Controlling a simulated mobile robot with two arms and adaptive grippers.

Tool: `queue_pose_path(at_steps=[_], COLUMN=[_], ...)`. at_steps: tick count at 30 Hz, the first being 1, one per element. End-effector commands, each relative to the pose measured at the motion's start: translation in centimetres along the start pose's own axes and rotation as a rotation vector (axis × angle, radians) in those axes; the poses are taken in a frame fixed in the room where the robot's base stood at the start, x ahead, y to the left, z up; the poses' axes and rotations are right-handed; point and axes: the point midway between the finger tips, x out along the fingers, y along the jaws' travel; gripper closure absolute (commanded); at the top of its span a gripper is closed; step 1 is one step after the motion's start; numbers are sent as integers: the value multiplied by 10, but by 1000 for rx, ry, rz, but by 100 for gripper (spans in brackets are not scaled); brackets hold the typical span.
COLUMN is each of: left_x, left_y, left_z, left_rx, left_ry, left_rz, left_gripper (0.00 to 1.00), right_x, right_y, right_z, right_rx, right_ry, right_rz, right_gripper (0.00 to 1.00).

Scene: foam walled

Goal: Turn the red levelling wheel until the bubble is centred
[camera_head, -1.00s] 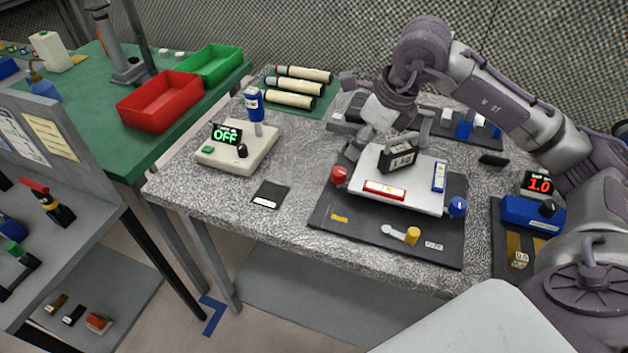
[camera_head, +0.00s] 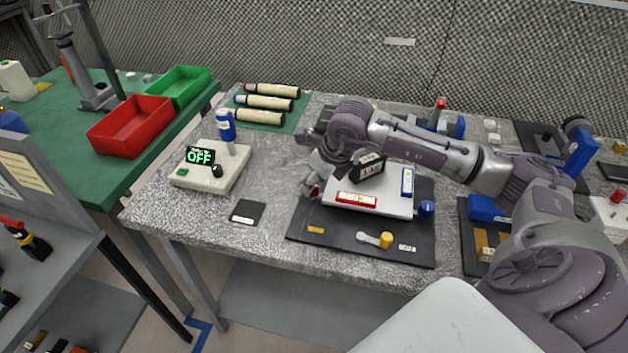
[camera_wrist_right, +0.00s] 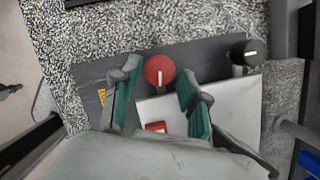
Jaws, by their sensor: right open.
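The red levelling wheel (camera_head: 314,191) is at the left corner of the white levelling plate (camera_head: 372,204), partly hidden by my right gripper (camera_head: 318,177). In the right wrist view the red wheel (camera_wrist_right: 159,71) has a pale pointer line and lies between the two spread fingers of my right gripper (camera_wrist_right: 157,88), with gaps on both sides. The red-framed vial (camera_head: 356,199) and the blue-framed vial (camera_head: 407,182) lie on the plate; their bubbles are too small to read. A blue wheel (camera_head: 427,209) is at the right corner. My left gripper is out of view.
A yellow-knobbed lever (camera_head: 384,240) is on the dark base mat (camera_head: 335,240). A black wheel (camera_wrist_right: 246,52) shows in the wrist view. The white device reading OFF (camera_head: 211,170) stands left; the grey tabletop between is mostly clear.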

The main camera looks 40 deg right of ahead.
Motion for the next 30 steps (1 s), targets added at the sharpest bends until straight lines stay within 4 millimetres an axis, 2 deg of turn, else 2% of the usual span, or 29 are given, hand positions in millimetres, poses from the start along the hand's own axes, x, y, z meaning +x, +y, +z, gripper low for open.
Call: queue_pose_path(at_steps=[4,13,14,21,30], left_x=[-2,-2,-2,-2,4], left_y=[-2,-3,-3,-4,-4], left_z=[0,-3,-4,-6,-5], left_rx=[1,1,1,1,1], left_ry=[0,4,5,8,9], left_rz=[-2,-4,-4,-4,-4], left_gripper=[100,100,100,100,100], right_x=[10,13,13,13,14], right_y=[1,0,0,0,0], right_z=[0,0,0,0,0], right_rx=[-1,-1,-1,-1,-32], right_ry=[0,0,0,0,0], right_rz=[1,0,0,0,13], right_gripper=[55,55,59,99,100])
